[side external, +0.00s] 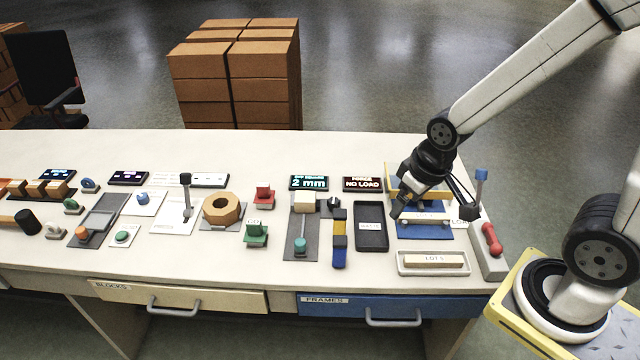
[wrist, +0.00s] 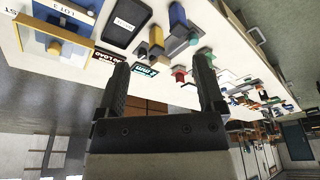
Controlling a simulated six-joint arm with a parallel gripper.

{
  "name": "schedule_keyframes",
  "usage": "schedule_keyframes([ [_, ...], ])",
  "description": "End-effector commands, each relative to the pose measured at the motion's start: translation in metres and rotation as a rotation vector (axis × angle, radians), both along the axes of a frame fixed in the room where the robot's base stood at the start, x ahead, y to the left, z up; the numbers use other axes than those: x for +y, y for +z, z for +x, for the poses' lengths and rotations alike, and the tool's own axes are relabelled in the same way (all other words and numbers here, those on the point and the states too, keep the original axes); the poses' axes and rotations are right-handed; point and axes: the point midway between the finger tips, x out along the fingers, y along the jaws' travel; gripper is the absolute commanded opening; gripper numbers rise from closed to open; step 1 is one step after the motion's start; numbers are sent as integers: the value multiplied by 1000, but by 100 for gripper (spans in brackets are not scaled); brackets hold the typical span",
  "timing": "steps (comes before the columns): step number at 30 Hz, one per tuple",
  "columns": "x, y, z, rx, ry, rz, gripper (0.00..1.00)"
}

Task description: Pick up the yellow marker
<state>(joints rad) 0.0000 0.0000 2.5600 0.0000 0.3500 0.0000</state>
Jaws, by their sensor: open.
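The fingers and arm partly hide the yellow frame (side external: 391,176) behind.
A black tray (side external: 371,239) and a white LOTS tray (side external: 404,265) are near the gripper. Displays, knobs and blocks crowd the left. A clear strip runs along the back.

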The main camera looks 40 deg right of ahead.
Motion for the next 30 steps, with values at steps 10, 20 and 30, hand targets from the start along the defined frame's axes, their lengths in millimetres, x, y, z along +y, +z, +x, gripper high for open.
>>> schedule_keyframes([
  [10, 0, 0, 1, 0, 2, 0, 94],
  [20, -3, -8, 29, 23, 93, -14, 94],
  [30, -11, -39, 94, 65, 324, -37, 94],
])
